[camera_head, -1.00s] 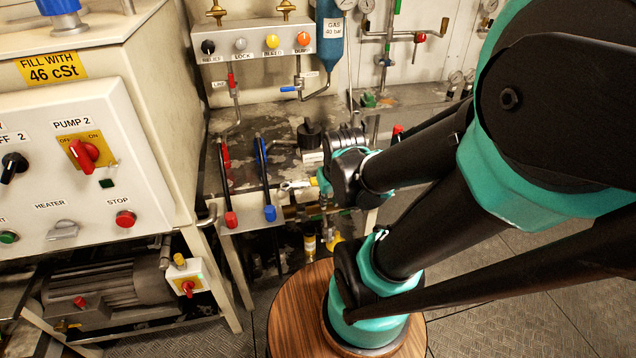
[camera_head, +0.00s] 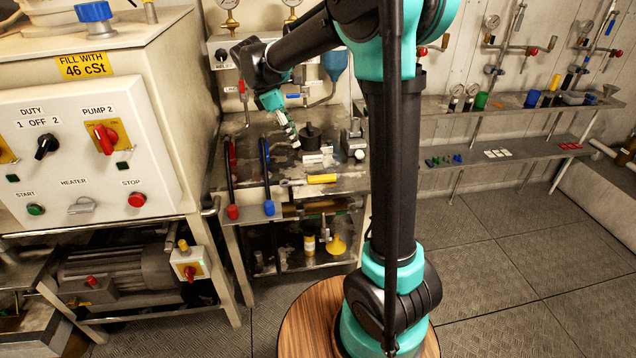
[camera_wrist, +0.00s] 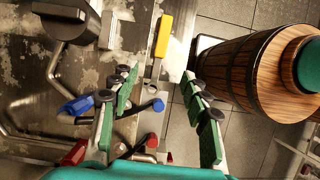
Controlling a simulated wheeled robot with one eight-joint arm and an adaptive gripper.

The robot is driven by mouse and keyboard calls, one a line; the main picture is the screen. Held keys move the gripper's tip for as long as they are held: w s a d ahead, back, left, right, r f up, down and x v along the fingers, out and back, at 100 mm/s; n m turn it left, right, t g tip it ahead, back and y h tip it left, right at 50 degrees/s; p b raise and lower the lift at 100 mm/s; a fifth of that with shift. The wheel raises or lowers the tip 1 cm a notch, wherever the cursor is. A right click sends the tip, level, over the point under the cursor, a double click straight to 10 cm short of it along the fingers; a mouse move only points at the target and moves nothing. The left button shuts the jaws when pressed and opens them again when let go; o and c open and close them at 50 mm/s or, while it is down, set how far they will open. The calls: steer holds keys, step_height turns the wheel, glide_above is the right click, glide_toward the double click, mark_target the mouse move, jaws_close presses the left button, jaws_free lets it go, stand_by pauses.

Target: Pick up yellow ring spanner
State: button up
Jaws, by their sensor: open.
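The yellow ring spanner (camera_head: 322,179) lies on the front right part of the metal bench top in the head view. In the wrist view its yellow handle (camera_wrist: 163,37) is at the top centre, with a thin grey shank running down between my fingertips in the picture. My gripper (camera_head: 290,134) hangs above the bench, up and left of the spanner in the head view, and clear of it. In the wrist view my gripper (camera_wrist: 160,76) has its green-padded fingers spread apart with nothing between the pads.
A dark round fitting (camera_head: 308,135) and a small vice-like block (camera_head: 353,140) stand farther back.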

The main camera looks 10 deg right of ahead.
glide_above(315, 177)
steer(key=a, duration=0.2)
steer(key=f, duration=1)
steer(key=shift+w+a+f, duration=0.1)
steer(key=shift+w+a, duration=0.05)
steer(key=shift+w, duration=0.1)
steer(key=shift+x, duration=2.7)
steer(key=shift+s+a, duration=0.1)
steer(key=shift+s, duration=0.1)
jaws_close()
